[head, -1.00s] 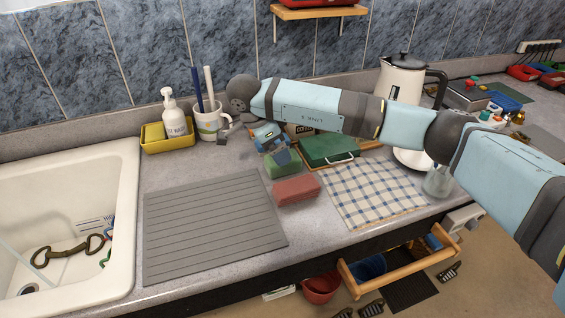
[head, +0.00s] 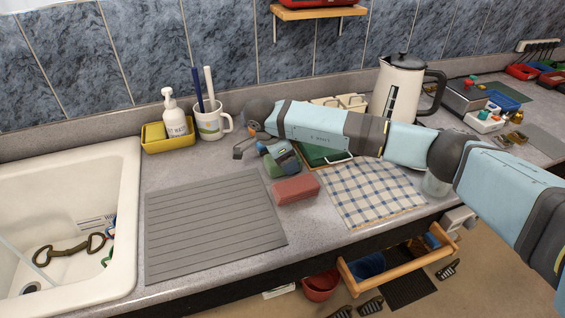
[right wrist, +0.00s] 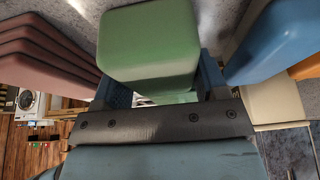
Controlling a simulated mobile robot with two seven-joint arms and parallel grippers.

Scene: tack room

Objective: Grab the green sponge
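The green sponge (head: 270,165) lies on the counter behind the red sponge (head: 296,189); my right gripper (head: 279,158) hides part of it. In the right wrist view, the green sponge (right wrist: 150,45) fills the space in front of my right gripper (right wrist: 165,88). One finger shows on each side of it, spread about as wide as the sponge. Firm contact on both sides is not visible, and the sponge still rests in its place. My left gripper is not in view.
A grey ridged mat (head: 212,225) and a white sink (head: 65,220) are to the left. A mug (head: 210,124) and a yellow tray (head: 155,146) stand behind. A blue object (right wrist: 270,40) shows beside the gripper.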

